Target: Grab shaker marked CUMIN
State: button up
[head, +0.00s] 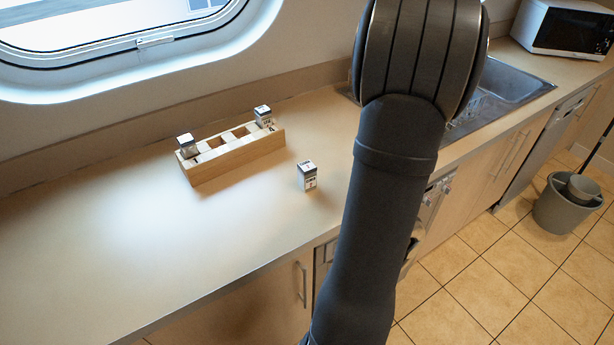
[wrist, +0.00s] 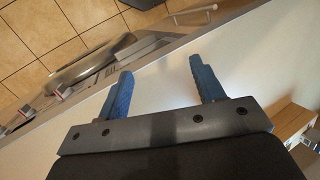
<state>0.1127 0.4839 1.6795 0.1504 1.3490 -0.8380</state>
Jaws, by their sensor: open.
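Three small square shakers with pale and dark faces show in the head view. One shaker (head: 307,177) stands upright alone on the counter, in front of the rack's right end. Another (head: 187,147) is in the left end of the wooden rack (head: 237,160), and a third (head: 263,116) is in its right end. Their lettering is too small to read, so I cannot tell which is CUMIN. My gripper (wrist: 161,68) is open and empty, its two blue fingers apart above the counter in the wrist view. In the head view it does not show; my arm fills the middle right.
The counter (head: 110,240) is clear left of and in front of the rack. A window (head: 120,35) is behind it. A sink (head: 510,85) and a microwave (head: 563,28) are to the right. A grey bucket (head: 568,203) stands on the tiled floor.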

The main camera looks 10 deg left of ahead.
aim_at(306, 166)
jog(key=w+a+r+n+t+h, duration=0.1)
jog(key=a+r+n+t+h, duration=0.25)
jog(key=a+r+n, duration=0.5)
jog(key=a+r+n+t+h, duration=0.2)
jog(key=a+r+n+t, duration=0.3)
jog(key=a+n, duration=0.55)
jog(key=shift+g, duration=0.75)
jog(key=x, duration=1.1)
jog(key=shift+w+a, duration=0.3)
jog(key=shift+x, duration=2.6)
jog(key=shift+s+a, duration=0.15)
jog(key=c, duration=1.1)
